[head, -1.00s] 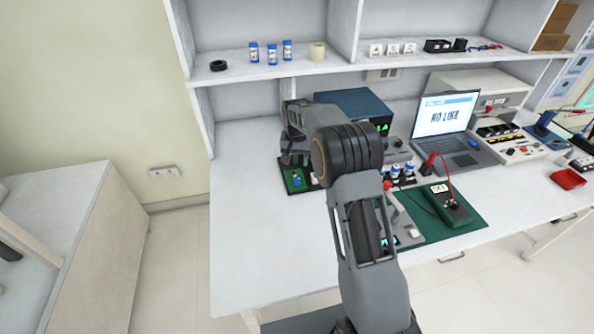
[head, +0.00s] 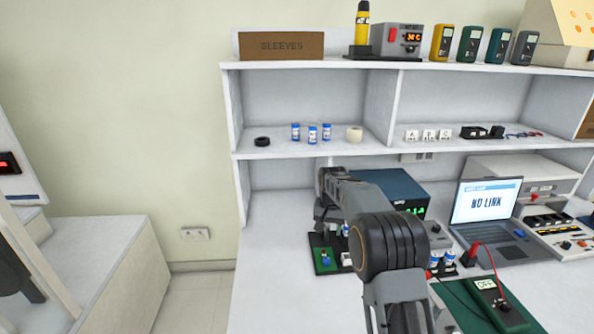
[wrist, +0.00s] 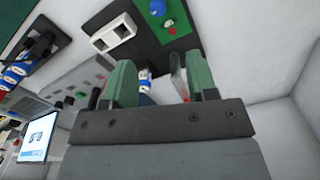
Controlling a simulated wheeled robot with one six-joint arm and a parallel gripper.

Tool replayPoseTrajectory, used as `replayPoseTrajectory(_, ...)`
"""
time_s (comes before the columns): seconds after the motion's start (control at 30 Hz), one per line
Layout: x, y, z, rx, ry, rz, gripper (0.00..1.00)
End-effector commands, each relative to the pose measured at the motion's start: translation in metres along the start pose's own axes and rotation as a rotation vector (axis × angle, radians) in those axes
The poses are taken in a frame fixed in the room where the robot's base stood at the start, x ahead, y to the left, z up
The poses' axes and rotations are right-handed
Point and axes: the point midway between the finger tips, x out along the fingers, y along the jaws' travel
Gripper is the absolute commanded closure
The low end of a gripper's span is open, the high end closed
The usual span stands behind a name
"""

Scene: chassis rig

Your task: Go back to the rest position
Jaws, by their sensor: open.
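My gripper (wrist: 160,85) shows in the wrist view with its two green-grey fingers apart. A small blue-and-white item shows beyond the gap between them; I cannot tell how far off it is. In the head view the fingertips are mostly hidden by my own arm. My arm reaches over the white bench toward a dark tray with a green board (head: 325,262), which also shows in the wrist view as a green board (wrist: 165,22) with a blue part on it.
The shelf above the bench holds several blue-and-white bottles (head: 312,134), a black ring (head: 262,141) and a tape roll (head: 355,133). The bench left of the green board is clear.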

Motion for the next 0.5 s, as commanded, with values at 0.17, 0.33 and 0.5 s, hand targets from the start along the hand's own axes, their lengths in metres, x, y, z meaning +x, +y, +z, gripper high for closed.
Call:
replayPoseTrajectory(0.17,0.029,0.011,0.036,-0.102,-0.054,0.012,0.47)
replayPoseTrajectory(0.33,-0.002,0.033,0.102,-0.207,-0.030,0.000,0.47)
replayPoseTrajectory(0.5,-0.035,0.058,0.176,-0.285,0.031,-0.017,0.47)
